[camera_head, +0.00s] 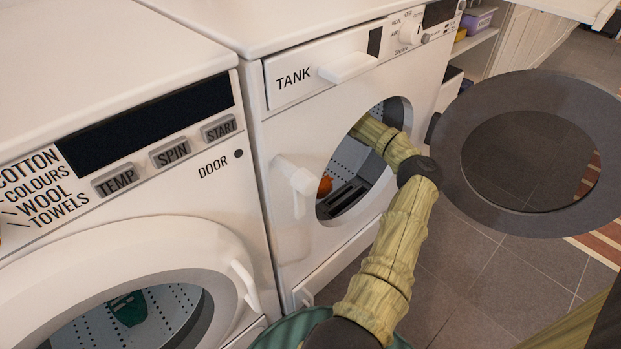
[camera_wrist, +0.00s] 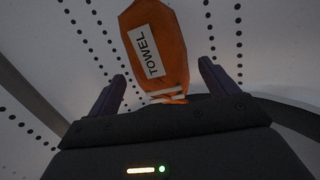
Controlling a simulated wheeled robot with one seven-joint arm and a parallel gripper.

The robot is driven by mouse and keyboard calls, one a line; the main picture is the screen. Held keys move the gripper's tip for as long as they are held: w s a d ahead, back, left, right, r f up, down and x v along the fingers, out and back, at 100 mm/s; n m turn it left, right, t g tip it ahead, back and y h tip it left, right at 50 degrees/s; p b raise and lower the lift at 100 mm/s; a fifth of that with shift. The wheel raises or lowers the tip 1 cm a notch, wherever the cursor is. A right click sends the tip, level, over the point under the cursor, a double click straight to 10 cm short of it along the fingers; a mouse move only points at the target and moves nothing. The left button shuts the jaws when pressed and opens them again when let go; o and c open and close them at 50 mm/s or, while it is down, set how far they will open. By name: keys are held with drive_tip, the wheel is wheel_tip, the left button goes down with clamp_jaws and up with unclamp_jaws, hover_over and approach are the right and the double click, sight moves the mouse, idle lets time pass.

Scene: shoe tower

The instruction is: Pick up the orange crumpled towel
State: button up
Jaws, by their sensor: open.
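The orange towel (camera_wrist: 168,60) is in the wrist view, inside a drum with a perforated wall. It carries a white label reading TOWEL. My gripper (camera_wrist: 162,85) is open, with one dark finger on each side of the towel's lower end. I cannot tell whether the fingers touch it. In the head view only a small orange part of the towel (camera_head: 325,186) shows through the round opening of the TANK machine (camera_head: 290,130). My arm reaches into that opening, and my gripper is hidden there.
The machine's round dark door (camera_head: 470,150) stands open to the right of my arm. A white latch handle (camera_head: 297,182) sticks out left of the opening. A second washing machine (camera_head: 190,190) stands at left, with a green item (camera_head: 128,308) behind its round door. Tiled floor (camera_head: 480,270) lies below.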

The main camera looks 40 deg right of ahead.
drive_tip(key=shift+w+a+f+b, duration=0.1)
drive_tip(key=shift+a+f+b, duration=0.05)
drive_tip(key=shift+f+b, duration=0.75)
drive_tip(key=shift+w+a+f+b, duration=0.1)
drive_tip(key=shift+f+b, duration=0.5)
drive_tip(key=shift+f, duration=0.5)
drive_tip(key=shift+w+a+f+b, duration=0.1)
drive_tip(key=shift+a+f+b, duration=0.05)
drive_tip(key=shift+f+b, duration=0.75)
drive_tip(key=c, duration=0.8)
drive_tip(key=shift+r+p, duration=0.1)
drive_tip(key=shift+p, duration=0.2)
wheel_tip(320, 180, up, 10)
drive_tip(key=p, duration=0.7)
